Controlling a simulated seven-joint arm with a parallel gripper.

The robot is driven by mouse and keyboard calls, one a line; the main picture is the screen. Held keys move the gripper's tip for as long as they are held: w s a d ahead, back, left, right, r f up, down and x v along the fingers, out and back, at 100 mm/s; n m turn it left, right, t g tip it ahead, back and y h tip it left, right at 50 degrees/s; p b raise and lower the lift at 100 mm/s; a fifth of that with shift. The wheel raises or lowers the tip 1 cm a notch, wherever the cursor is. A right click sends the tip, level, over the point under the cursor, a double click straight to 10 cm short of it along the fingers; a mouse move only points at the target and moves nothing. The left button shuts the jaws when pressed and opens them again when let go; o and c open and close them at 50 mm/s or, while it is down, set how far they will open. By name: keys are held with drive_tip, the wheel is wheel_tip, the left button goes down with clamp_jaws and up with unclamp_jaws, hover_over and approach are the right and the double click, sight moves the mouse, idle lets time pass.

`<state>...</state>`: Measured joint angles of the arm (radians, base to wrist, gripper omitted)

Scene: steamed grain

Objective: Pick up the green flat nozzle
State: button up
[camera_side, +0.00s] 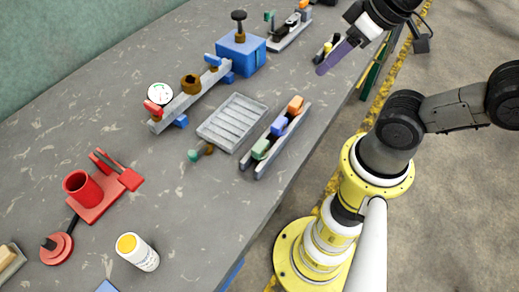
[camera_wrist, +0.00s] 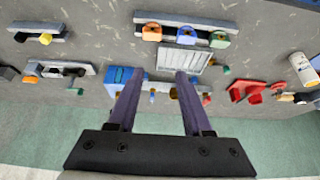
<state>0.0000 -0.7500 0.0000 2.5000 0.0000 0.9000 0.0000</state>
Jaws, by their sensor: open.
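Three green pieces show, and I cannot tell for sure which is the flat nozzle. One green block (camera_side: 260,149) sits at the near end of a grey rack beside a blue and an orange block; it also shows in the wrist view (camera_wrist: 219,40). A small green piece with a brown end (camera_side: 194,155) lies by the grey slatted tray, and another green piece (camera_side: 269,16) is at the far rack. My gripper (camera_side: 321,71) has purple fingers, open and empty, above the table's right edge. In the wrist view my gripper (camera_wrist: 159,76) has nothing between its fingers.
The slatted tray (camera_side: 232,122), a blue box with a dark knob (camera_side: 240,53) and a grey rail with a gauge (camera_side: 188,96) stand mid-table. Red fixtures (camera_side: 97,192) and a white bottle (camera_side: 137,251) are nearer the camera.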

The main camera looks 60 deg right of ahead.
drive_tip(key=o, duration=0.6)
drive_tip(key=shift+c, duration=0.2)
drive_tip(key=n+g, duration=0.6)
drive_tip(key=n, duration=1.2)
hover_over(260, 145)
wheel_tip(260, 145, down, 4)
drive_tip(key=f, duration=0.6)
drive_tip(key=shift+s+d+f, duration=0.2)
drive_tip(key=shift+f, duration=0.05)
drive_tip(key=shift+w+a+f, duration=0.1)
drive_tip(key=shift+f, duration=1.5)
drive_tip(key=shift+w+a+f, duration=0.1)
drive_tip(key=shift+f, duration=1.45)
